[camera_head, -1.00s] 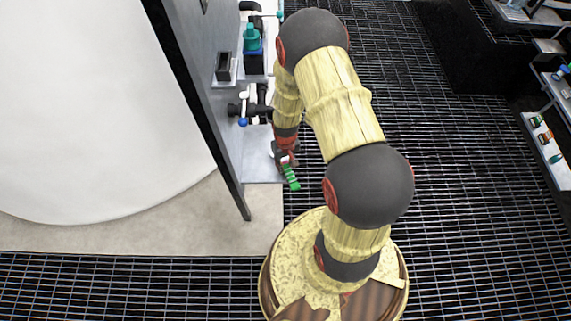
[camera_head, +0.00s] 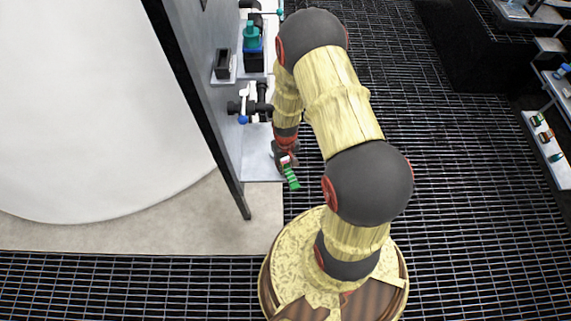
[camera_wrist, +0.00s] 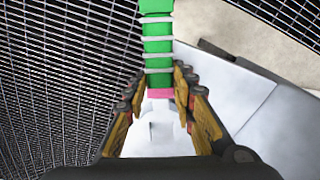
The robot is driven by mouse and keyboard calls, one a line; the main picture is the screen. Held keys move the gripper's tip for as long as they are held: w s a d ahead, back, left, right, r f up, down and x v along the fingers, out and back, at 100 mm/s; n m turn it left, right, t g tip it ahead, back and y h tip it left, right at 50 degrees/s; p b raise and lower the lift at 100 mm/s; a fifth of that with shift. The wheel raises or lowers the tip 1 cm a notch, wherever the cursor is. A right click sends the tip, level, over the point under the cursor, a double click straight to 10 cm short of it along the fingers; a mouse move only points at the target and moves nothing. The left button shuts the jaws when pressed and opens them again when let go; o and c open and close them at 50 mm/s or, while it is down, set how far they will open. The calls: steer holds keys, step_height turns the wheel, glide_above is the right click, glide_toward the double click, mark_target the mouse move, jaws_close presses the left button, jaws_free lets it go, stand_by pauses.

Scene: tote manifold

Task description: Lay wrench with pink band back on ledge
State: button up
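The wrench (camera_head: 291,178) has a green handle with pale rings. In the wrist view, its handle (camera_wrist: 157,45) points up the picture, and the pink band (camera_wrist: 160,93) sits between my finger pads. My gripper (camera_head: 286,161) is shut on the wrench near the band; the fingers (camera_wrist: 160,80) also show in the wrist view. The wrench's pale end lies between the fingers and is partly hidden. The grey ledge (camera_head: 262,166) is just left of my gripper in the head view. The handle reaches out over the floor grating, beyond the ledge's right edge.
Dark pipework with a blue-tipped valve (camera_head: 243,119) stands at the ledge's far part. Beyond it are a dark open holder (camera_head: 222,64) and a teal-topped bottle (camera_head: 251,38). A grey upright panel (camera_head: 205,75) borders the ledge on the left. The ledge's near end looks bare.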

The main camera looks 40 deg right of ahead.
steer(key=o, duration=0.4)
step_height(320, 180, up, 12)
stand_by(0.7)
steer(key=s+a+r+t, duration=0.2)
steer(key=s+a+r, duration=0.2)
steer(key=r, duration=0.8)
steer(key=s+a+r+n+t, duration=0.1)
steer(key=s+a+r, duration=0.3)
steer(key=r, duration=0.9)
steer(key=s+a+r+n+t+p, duration=0.1)
steer(key=s+a+r, duration=0.3)
steer(key=r, duration=0.8)
steer(key=shift+a+r+t, duration=0.3)
steer(key=shift+r+t, duration=0.05)
steer(key=shift+t, duration=0.45)
